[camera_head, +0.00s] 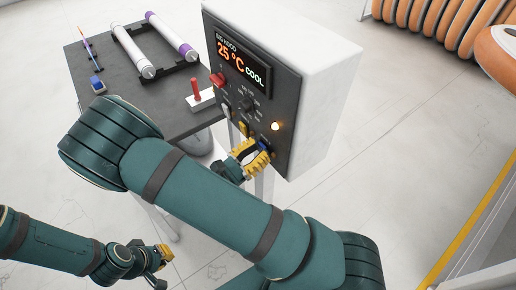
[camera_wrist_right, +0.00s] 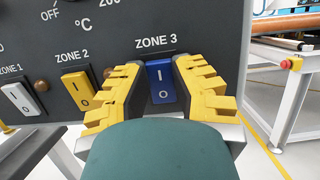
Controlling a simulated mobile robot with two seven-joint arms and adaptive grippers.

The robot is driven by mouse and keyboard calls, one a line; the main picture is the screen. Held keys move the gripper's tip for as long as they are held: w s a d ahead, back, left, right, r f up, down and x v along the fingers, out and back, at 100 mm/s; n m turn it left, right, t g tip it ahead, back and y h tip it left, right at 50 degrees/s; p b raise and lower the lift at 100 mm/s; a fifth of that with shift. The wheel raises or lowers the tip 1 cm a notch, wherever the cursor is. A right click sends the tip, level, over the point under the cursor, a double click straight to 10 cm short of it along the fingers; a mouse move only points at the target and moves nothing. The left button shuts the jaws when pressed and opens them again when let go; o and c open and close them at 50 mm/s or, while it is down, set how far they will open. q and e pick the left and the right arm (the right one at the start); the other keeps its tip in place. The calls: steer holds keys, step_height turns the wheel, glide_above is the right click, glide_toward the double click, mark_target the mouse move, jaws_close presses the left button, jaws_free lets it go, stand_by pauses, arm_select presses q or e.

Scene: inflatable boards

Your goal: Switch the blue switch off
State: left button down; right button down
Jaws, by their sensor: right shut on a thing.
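The blue switch (camera_wrist_right: 160,81) is under the ZONE 3 label on the dark control panel (camera_head: 262,108), with I at its top and O at its bottom. It shows only as a small blue patch (camera_head: 264,145) in the head view. My right gripper (camera_head: 252,161) is at the panel, its yellow fingers (camera_wrist_right: 158,92) on either side of the blue switch and shut on it. Which way the switch is tipped is hard to tell. A lamp (camera_head: 275,126) above it glows. My left gripper (camera_head: 158,263) is low at the left, away from the panel, and looks open and empty.
The yellow ZONE 2 switch (camera_wrist_right: 80,90) and white ZONE 1 switch (camera_wrist_right: 22,98) are left of the blue one. A dark table (camera_head: 178,112) behind holds rollers (camera_head: 133,50) and a red-handled lever (camera_head: 197,90). Floor right of the panel is clear.

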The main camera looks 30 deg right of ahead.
steer(key=shift+r, duration=0.1)
steer(key=c, duration=0.7)
jaws_free()
steer(key=shift+d, duration=0.1)
steer(key=shift+c, duration=0.2)
steer(key=w+v, duration=0.1)
steer(key=v, duration=1.1)
steer(key=shift+s, duration=0.45)
